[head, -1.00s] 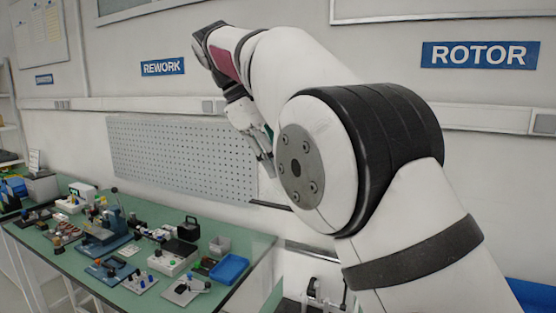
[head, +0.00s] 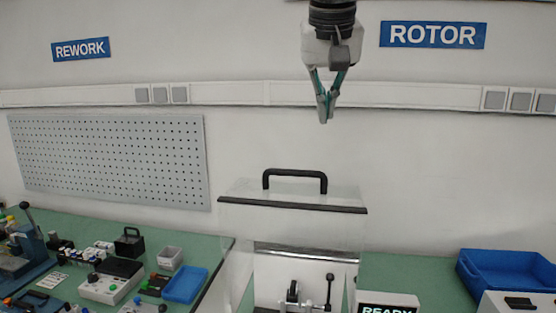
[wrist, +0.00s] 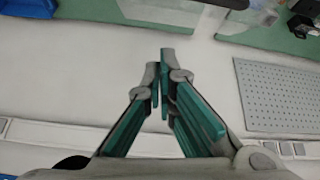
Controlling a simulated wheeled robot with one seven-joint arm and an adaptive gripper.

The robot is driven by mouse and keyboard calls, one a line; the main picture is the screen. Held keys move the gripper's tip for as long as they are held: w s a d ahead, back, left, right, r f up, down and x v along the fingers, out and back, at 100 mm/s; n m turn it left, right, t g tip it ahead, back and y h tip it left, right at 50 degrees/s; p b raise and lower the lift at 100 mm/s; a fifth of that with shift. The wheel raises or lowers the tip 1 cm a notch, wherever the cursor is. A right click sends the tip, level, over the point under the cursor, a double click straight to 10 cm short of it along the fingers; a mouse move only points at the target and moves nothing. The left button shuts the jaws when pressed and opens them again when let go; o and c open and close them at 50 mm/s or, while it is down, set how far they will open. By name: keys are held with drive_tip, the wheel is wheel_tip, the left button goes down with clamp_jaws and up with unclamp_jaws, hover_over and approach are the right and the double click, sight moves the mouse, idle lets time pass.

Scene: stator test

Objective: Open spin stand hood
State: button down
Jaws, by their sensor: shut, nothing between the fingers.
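The spin stand hood (head: 236,217) is a clear box with a dark strip along its front top edge, in the lower middle of the head view. Its black handle (head: 295,173) stands upright on top. The hood looks closed over the stand (head: 292,291); its lower part runs out of the picture. My gripper (head: 325,120) hangs above the handle, a little to its right, pointing down and apart from it. Its fingers are shut with nothing between them. The wrist view also shows the shut fingertips (wrist: 163,55) against the wall.
A green bench (head: 60,222) with a blue tray (head: 185,285), a grey bin (head: 170,257) and several instruments lies at the left. A blue crate (head: 510,270) and a READY box (head: 388,300) stand at the right. The air around my gripper is clear.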

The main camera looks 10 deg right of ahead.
drive_tip(key=shift+m, duration=0.4)
drive_tip(key=x, duration=0.9)
drive_tip(key=shift+w+f, duration=0.2)
drive_tip(key=shift+f, duration=0.15)
drive_tip(key=shift+s+a+f+p, duration=0.1)
drive_tip(key=shift+s+f+p, duration=0.1)
drive_tip(key=shift+s+p, duration=0.15)
drive_tip(key=shift+s+a+f, duration=0.1)
drive_tip(key=shift+s+a, duration=0.1)
drive_tip(key=shift+s, duration=0.4)
drive_tip(key=shift+s+a, duration=0.15)
drive_tip(key=shift+s, duration=0.4)
drive_tip(key=shift+s+a+f+p, duration=0.1)
drive_tip(key=shift+s+f+p, duration=0.15)
drive_tip(key=shift+s+p, duration=0.1)
